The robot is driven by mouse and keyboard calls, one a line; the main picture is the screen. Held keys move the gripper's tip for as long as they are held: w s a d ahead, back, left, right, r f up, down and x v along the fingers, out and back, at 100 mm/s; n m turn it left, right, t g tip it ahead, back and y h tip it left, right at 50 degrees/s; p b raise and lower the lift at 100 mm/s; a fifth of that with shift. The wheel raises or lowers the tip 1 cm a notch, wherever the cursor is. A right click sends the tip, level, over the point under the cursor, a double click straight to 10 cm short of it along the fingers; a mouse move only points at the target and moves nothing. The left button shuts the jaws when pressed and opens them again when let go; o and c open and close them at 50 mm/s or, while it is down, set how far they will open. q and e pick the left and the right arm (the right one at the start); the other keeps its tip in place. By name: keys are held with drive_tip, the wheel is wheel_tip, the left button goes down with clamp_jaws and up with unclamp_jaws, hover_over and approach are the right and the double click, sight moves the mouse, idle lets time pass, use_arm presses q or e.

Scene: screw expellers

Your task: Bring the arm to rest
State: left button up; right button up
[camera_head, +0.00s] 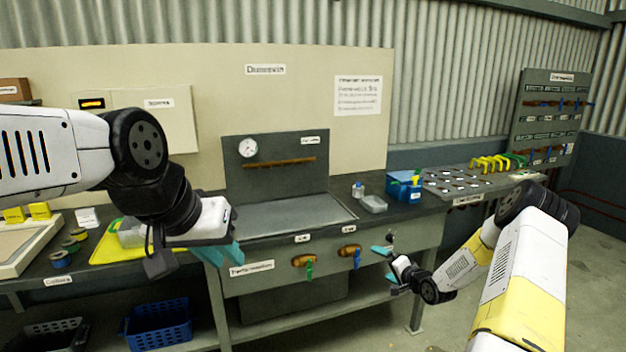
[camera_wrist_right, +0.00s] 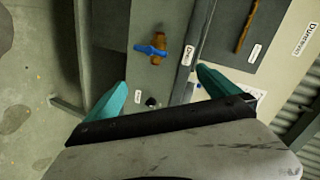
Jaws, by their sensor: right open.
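My right arm comes in from the right of the head view. Its gripper (camera_head: 384,248) is in front of the bench front, to the right of the blue-handled valve (camera_head: 354,255). In the right wrist view the teal fingers of this gripper (camera_wrist_right: 161,82) are spread wide with nothing between them. The blue-handled brass valve (camera_wrist_right: 153,48) shows beyond the fingers, apart from them.
A green-handled valve (camera_head: 309,267) is on the bench front. A grey panel with a gauge (camera_head: 248,147) stands behind the bench top. A blue box (camera_head: 404,187) and a clear tray (camera_head: 373,204) sit at right. A blue crate (camera_head: 157,325) is below at left. Floor at right is clear.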

drive_tip(key=s+a+r+n+g+h, duration=0.15)
drive_tip(key=s+r, duration=0.25)
drive_tip(key=r, duration=0.5)
drive_tip(key=s+r+n+g+h, duration=0.1)
drive_tip(key=s+r+n+h, duration=0.2)
drive_tip(key=r, duration=0.6)
drive_tip(key=s+a+r+n+g+h, duration=0.1)
drive_tip(key=s+r+n+g, duration=0.1)
drive_tip(key=s+r, duration=0.55)
drive_tip(key=s+a+r+n, duration=0.1)
drive_tip(key=s+a+r, duration=0.1)
drive_tip(key=s, duration=0.7)
drive_tip(key=s+a+r+n+g+y, duration=0.1)
drive_tip(key=s+a+r, duration=0.2)
drive_tip(key=s, duration=0.6)
drive_tip(key=s+a+r+n+g+y, duration=0.1)
drive_tip(key=s+a+r, duration=0.1)
drive_tip(key=s, duration=0.7)
drive_tip(key=shift+s+a+r, duration=0.4)
drive_tip(key=shift+r, duration=0.4)
drive_tip(key=shift+g, duration=0.25)
